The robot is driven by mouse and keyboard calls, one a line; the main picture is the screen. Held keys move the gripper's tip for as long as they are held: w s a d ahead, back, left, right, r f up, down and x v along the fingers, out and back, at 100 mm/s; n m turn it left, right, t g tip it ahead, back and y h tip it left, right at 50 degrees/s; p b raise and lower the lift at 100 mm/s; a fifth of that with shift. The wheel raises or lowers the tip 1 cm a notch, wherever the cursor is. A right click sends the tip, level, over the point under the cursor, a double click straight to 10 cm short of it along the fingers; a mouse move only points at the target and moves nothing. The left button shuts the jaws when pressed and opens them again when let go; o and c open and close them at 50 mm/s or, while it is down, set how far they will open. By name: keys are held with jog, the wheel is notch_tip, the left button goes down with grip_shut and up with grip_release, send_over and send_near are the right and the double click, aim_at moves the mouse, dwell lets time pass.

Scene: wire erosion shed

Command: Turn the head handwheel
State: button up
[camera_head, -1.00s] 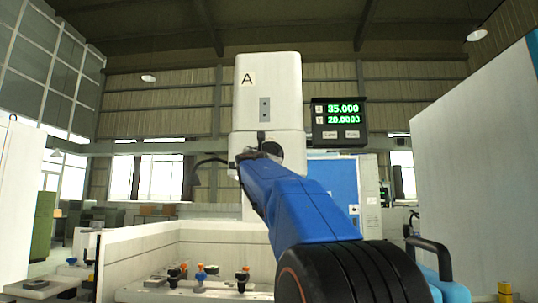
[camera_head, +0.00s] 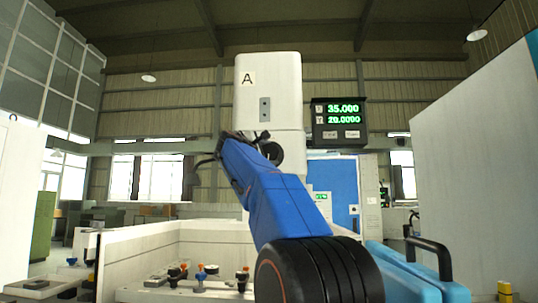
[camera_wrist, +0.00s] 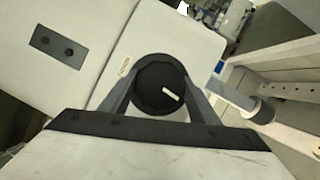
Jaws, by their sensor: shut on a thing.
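The head handwheel (camera_wrist: 158,98) is a black round knob with a white index mark, on the pale machine head (camera_wrist: 97,22). In the wrist view my gripper (camera_wrist: 160,84) has one grey finger on each side of the knob and is shut on it. The white mark on the knob slants down to the right. A small pale label (camera_wrist: 124,67) sits beside the knob on the head. In the head view the handwheel (camera_head: 272,153) shows as a dark round shape low on the white column (camera_head: 268,92), partly behind my blue arm. My fingers are not clear there.
A white-walled tank (camera_head: 140,245) with several clamps stands low at left. Large pale panels flank the scene. A grey cylinder (camera_wrist: 240,100) is right of my gripper in the wrist view.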

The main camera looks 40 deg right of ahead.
jog(key=m+y, duration=0.1)
jog(key=m, duration=0.3)
jog(key=shift+m+g, duration=0.3)
jog(key=shift+g, duration=0.1)
jog(key=shift+f+m+y, duration=0.1)
jog(key=shift+m+y, duration=0.8)
jog(key=shift+m, duration=0.7)
jog(key=o, duration=1.1)
jog(key=shift+c, duration=0.2)
jog(key=v, duration=1.7)
jog(key=shift+a+r, duration=0.15)
jog(key=shift+r, duration=0.15)
